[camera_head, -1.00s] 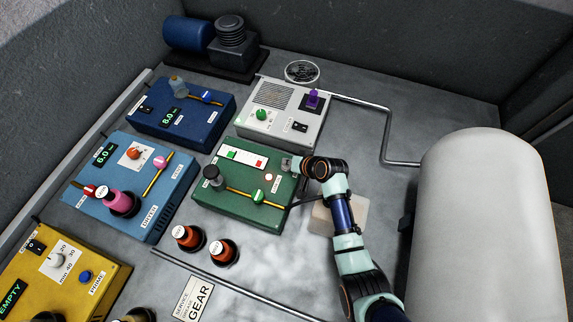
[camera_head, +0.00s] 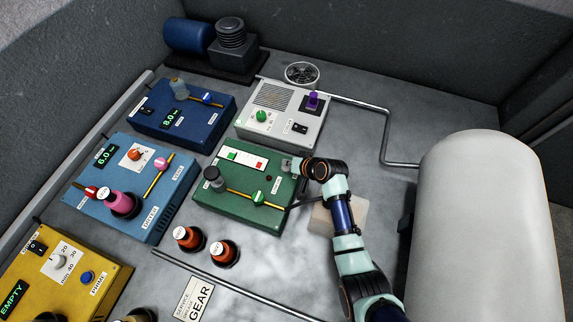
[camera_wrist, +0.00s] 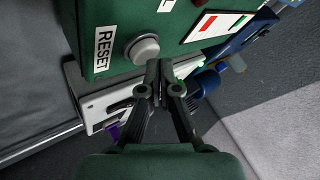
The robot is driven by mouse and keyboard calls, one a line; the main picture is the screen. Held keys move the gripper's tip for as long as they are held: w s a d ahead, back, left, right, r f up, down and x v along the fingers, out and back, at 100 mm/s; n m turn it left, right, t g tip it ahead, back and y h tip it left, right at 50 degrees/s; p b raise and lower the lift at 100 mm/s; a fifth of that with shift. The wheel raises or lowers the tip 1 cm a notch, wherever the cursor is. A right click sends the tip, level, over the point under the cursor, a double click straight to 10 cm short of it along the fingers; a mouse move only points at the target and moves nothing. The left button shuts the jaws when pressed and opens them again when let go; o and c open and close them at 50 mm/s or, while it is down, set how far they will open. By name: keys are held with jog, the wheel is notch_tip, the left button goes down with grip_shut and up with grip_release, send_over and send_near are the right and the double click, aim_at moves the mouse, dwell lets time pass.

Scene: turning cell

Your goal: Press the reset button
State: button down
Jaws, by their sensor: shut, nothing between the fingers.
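The reset button (camera_wrist: 142,50) is a round grey cap on the green box (camera_wrist: 120,18) in the wrist view, beside a white RESET label (camera_wrist: 104,48). My gripper (camera_wrist: 158,68) is shut and empty. Its fingertips lie at the lower right of the button in the picture, very close to it. I cannot tell whether they touch it. In the head view my gripper is over the right back edge of the green box (camera_head: 215,205), and the wrist partly hides that corner. A small dark red lamp (camera_head: 268,178) sits near it.
A light grey box (camera_head: 257,95) with a purple switch (camera_head: 313,97) stands behind. A green-knobbed slider (camera_head: 258,197) and a dark knob (camera_head: 213,176) are on the green box. A large pale tank (camera_head: 480,220) stands at the right.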

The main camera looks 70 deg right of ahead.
jog(key=shift+r, duration=0.4)
notch_tip(320, 180, up, 5)
jog(key=p, duration=0.5)
jog(key=shift+r, duration=0.1)
dwell(0.8)
